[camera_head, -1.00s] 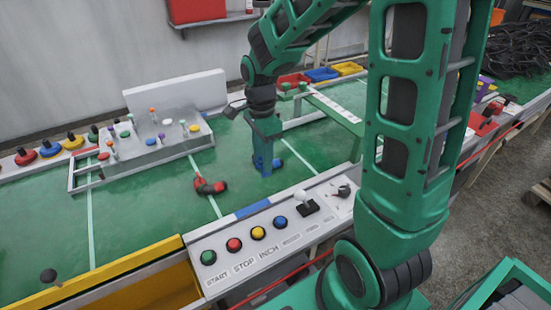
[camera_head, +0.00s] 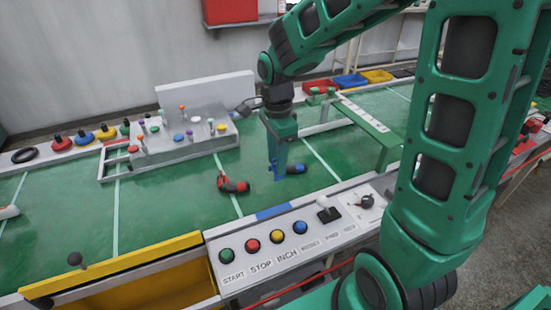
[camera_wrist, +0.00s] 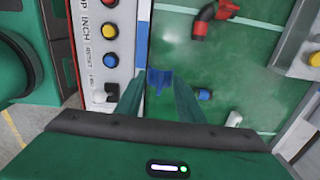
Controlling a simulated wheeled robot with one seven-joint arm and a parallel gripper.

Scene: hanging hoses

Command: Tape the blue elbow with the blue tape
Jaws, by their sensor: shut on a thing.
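My gripper (camera_head: 272,168) points down low over the green table. Its green fingers (camera_wrist: 158,92) are shut on a small forked blue piece (camera_wrist: 159,78), which I take to be the blue tape; it also shows at the fingertips in the head view (camera_head: 274,166). The blue elbow (camera_head: 295,169) lies on the table just right of the fingertips. In the wrist view the blue elbow (camera_wrist: 204,95) lies right of the fingers, apart from the blue piece, and only part of it is clear.
A red and dark elbow (camera_head: 234,185) lies on the table to the left. A button panel (camera_head: 300,240) lines the near edge. A tool rack (camera_head: 185,140) stands behind left, and a raised green rail (camera_head: 370,125) stands to the right. The table's left part is mostly clear.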

